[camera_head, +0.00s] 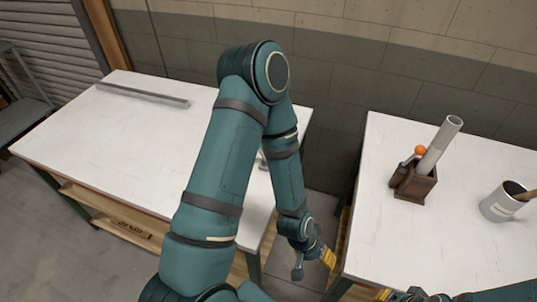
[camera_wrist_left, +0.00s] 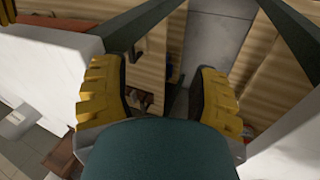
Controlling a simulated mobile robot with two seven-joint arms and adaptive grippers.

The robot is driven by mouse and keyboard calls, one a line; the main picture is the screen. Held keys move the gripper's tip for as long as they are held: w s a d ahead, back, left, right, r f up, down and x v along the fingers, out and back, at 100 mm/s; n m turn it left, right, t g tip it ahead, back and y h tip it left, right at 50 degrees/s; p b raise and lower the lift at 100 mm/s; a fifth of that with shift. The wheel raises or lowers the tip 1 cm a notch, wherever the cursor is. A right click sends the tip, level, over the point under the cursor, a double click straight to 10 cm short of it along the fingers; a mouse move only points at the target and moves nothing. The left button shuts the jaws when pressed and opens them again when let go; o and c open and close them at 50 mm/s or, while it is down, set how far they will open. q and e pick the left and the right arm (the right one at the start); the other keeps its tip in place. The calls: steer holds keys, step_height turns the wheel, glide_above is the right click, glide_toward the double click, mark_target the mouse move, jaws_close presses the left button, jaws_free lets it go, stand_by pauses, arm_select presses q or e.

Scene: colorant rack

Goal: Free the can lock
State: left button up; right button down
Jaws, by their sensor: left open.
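I cannot make out a can lock in either view. A light grey can (camera_head: 496,206) with a brown handle sticking out stands upright on the right table. My left gripper (camera_head: 314,262) hangs in the gap between the two tables, apart from the can. In the left wrist view its yellow-padded fingers (camera_wrist_left: 160,95) are spread wide with nothing seen held between them. Part of my right gripper (camera_head: 384,294) shows at the bottom edge of the head view; most of it is cut off, so its jaws are unclear.
A brown holder (camera_head: 413,187) with a grey tube and an orange-topped item stands on the right table (camera_head: 420,245). A long metal bar (camera_head: 143,95) lies on the left table (camera_head: 130,130). A small pale item there is mostly hidden behind my arm. The right table's front is clear.

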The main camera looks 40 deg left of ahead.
arm_select(q)
step_height(320, 180, down, 9)
steer(key=b, duration=0.7)
steer(key=w+a+r+n, duration=0.3)
steer(key=w+a, duration=0.2)
steer(key=w, duration=0.2)
steer(key=w+a+r+n, duration=0.2)
steer(key=w+a+n, duration=0.1)
steer(key=w+a, duration=0.3)
steer(key=w+a+r+n+y+b, duration=0.1)
steer(key=w+a+r+n, duration=0.25)
steer(key=a+r, duration=0.2)
steer(key=w+a+r+n+y, duration=0.1)
steer(key=w+a+r+n, duration=0.1)
steer(key=w+a+r, duration=0.3)
steer(key=s+a+r+n+g+y+b, duration=0.15)
steer(key=a+r+n, duration=0.45)
steer(key=a+r, duration=0.7)
steer(key=shift+y, duration=0.35)
steer(key=f, duration=0.5)
steer(key=a+f+b, duration=0.1)
steer(key=f, duration=0.4)
steer(key=f+b, duration=0.1)
steer(key=f, duration=0.4)
steer(key=shift+a+f, duration=0.1)
steer(key=shift+a, duration=0.3)
